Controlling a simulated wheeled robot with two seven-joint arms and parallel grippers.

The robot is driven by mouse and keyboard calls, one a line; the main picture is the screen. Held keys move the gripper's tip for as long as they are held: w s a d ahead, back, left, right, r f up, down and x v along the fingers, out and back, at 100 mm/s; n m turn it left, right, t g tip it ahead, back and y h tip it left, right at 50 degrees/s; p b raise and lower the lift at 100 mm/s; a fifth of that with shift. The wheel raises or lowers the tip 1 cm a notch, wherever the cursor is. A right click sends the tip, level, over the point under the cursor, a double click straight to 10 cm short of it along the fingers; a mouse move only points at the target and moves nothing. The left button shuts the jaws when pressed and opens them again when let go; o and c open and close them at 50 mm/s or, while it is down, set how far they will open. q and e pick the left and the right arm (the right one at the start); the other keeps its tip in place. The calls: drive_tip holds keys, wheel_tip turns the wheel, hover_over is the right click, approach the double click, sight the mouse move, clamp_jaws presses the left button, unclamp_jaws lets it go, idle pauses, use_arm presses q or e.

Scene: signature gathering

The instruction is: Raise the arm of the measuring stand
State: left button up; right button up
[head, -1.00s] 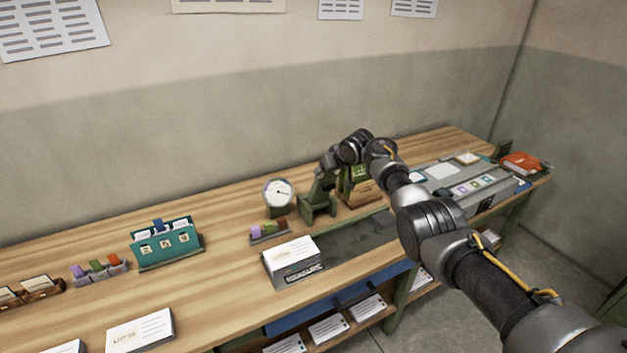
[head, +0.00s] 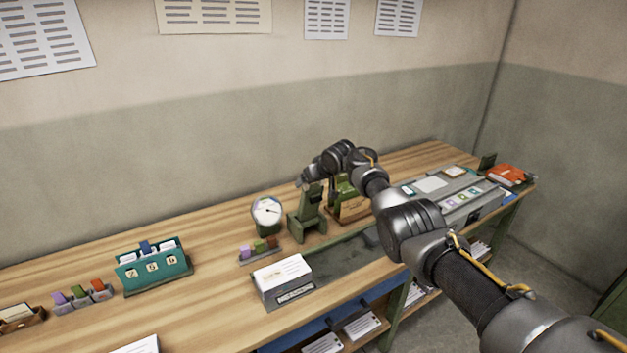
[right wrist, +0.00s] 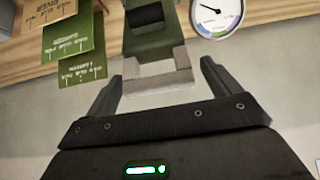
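The measuring stand (head: 307,214) is a green stand on the bench, beside a round white dial (head: 267,212). In the right wrist view its green body (right wrist: 153,45) ends in a pale grey bar (right wrist: 150,85). My right gripper (head: 302,184) is at the top of the stand. In the right wrist view my right gripper (right wrist: 160,88) is open, with one finger on each side of the grey bar; I cannot tell whether they touch it. My left gripper is not in view.
Green and brown cards (right wrist: 68,40) stand close beside the stand. A card box (head: 283,277), a small tray of coloured blocks (head: 259,250) and a teal card holder (head: 152,267) are on the bench. A grey tray (head: 465,205) lies to the right. Bare wood lies left of the dial.

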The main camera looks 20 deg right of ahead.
drive_tip(key=shift+s+d, duration=0.1)
drive_tip(key=shift+s+r, duration=0.25)
drive_tip(key=shift+r, duration=0.15)
drive_tip(key=v, duration=0.9)
drive_tip(key=shift+s+r, duration=0.2)
drive_tip(key=shift+s, duration=0.05)
drive_tip(key=shift+d, duration=0.1)
